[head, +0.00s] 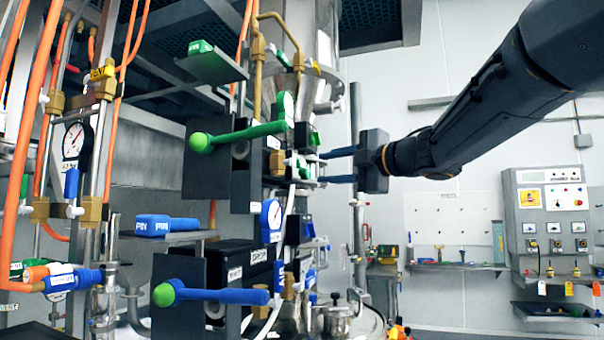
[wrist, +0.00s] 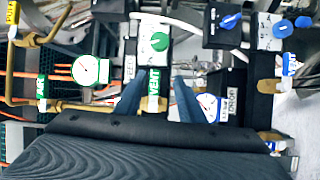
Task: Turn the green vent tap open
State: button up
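A round green tap knob (wrist: 160,41) sits on a white plate in the wrist view, upper middle. Whether the fingers touch anything there is unclear.
A green lever (head: 240,135) and a blue lever (head: 215,295) stick out on the left. A gauge (wrist: 90,70) and blue knobs (wrist: 229,21) flank the tap. Orange hoses and pipes crowd the far left. The space right of the panel, below my arm, is fairly open.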

aim_at(304, 165)
jog(key=shift+n+g+y, duration=0.4)
jog(key=shift+n+g, duration=0.1)
jog(key=shift+n, duration=0.4)
jog(key=w+a, duration=0.1)
jog(key=a, duration=0.1)
jog(key=w+a+p, duration=0.1)
jog(key=a, duration=0.1)
jog(key=w+a+r+p, duration=0.1)
jog(key=w+a, duration=0.1)
jog(key=shift+a, duration=0.4)
jog(key=shift+c, duration=0.4)
grip_shut()
